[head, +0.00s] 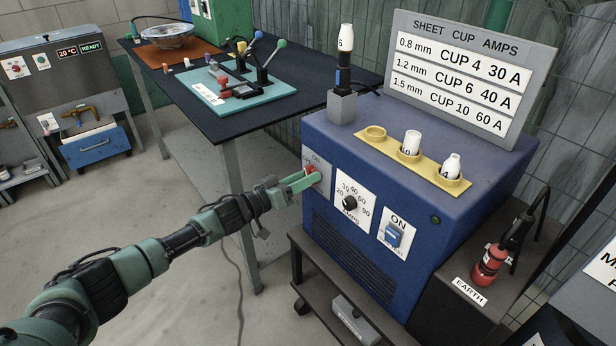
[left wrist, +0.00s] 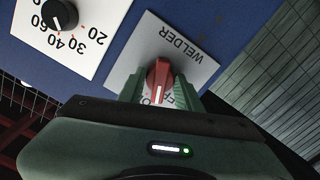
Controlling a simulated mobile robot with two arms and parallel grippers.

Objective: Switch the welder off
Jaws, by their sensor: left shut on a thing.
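The welder (head: 365,245) is a blue box on a dark cart. Its red rotary switch (head: 309,171) sits on a light plate at the left of the front face, with ON lettered above it. My left gripper (head: 306,180) reaches in from the left and is shut on this switch. In the left wrist view the red switch (left wrist: 158,82) stands between the green fingers, on a plate marked WELDER. The fingers partly hide the plate's other lettering. The right gripper is in neither view.
An amps dial (head: 350,203) and a blue ON switch (head: 393,236) lie right of the gripper. A yellow cup holder (head: 418,164), a torch (head: 344,70) and a sign (head: 465,75) are on top. A dark workbench (head: 225,130) stands behind my arm. A red earth clamp (head: 490,263) is at right.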

